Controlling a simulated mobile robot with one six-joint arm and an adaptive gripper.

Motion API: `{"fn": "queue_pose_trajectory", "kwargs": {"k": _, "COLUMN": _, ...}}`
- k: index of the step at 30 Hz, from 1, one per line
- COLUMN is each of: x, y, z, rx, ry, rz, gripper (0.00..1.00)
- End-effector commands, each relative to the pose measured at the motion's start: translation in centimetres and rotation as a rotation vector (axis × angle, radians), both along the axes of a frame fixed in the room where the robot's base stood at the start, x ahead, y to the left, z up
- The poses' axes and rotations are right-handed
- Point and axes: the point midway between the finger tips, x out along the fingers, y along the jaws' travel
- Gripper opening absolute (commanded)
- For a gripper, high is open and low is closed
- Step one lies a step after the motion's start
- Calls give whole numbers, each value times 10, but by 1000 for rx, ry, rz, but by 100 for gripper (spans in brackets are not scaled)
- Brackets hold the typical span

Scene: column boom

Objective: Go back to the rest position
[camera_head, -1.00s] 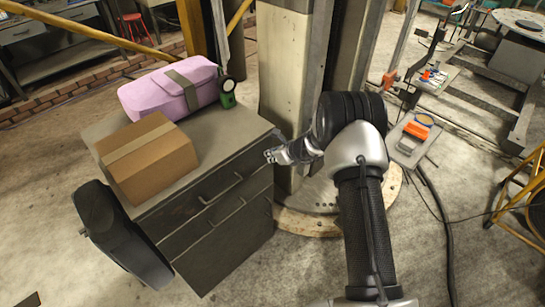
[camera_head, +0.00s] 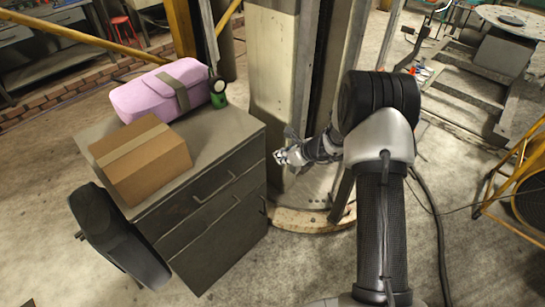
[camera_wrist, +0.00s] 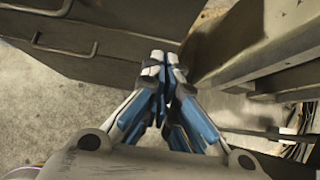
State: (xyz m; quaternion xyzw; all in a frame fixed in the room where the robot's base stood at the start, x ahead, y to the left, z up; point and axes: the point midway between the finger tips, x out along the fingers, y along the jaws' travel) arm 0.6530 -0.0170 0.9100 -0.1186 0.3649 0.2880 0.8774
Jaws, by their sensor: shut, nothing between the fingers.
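My gripper (camera_head: 281,157) is in front of the column, just right of the dark drawer cabinet, apart from it in the head view. In the wrist view my gripper (camera_wrist: 164,58) has its two fingers together at the tips, with nothing between them. My arm comes up from the lower right of the head view and bends at a large black joint. That joint and upper arm hide part of the column base and the floor behind.
The drawer cabinet (camera_head: 212,238) carries a cardboard box (camera_head: 142,160), a pink case (camera_head: 160,92) and a green round device (camera_head: 217,92). A pale column (camera_head: 271,75) stands on a round base (camera_head: 305,222). A yellow frame (camera_head: 505,185) is at the right. Floor lies open between.

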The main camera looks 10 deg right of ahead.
Motion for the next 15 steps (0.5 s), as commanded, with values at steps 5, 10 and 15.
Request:
{"fn": "queue_pose_trajectory", "kwargs": {"k": 5, "x": -13, "y": -10, "z": 17, "rx": -1, "ry": 0, "rz": -1, "gripper": 0}}
{"fn": "queue_pose_trajectory", "kwargs": {"k": 10, "x": -17, "y": -12, "z": 20, "rx": -1, "ry": 2, "rz": 0, "gripper": 0}}
{"fn": "queue_pose_trajectory", "kwargs": {"k": 15, "x": -18, "y": -9, "z": 29, "rx": -13, "ry": -13, "rz": 27, "gripper": 0}}
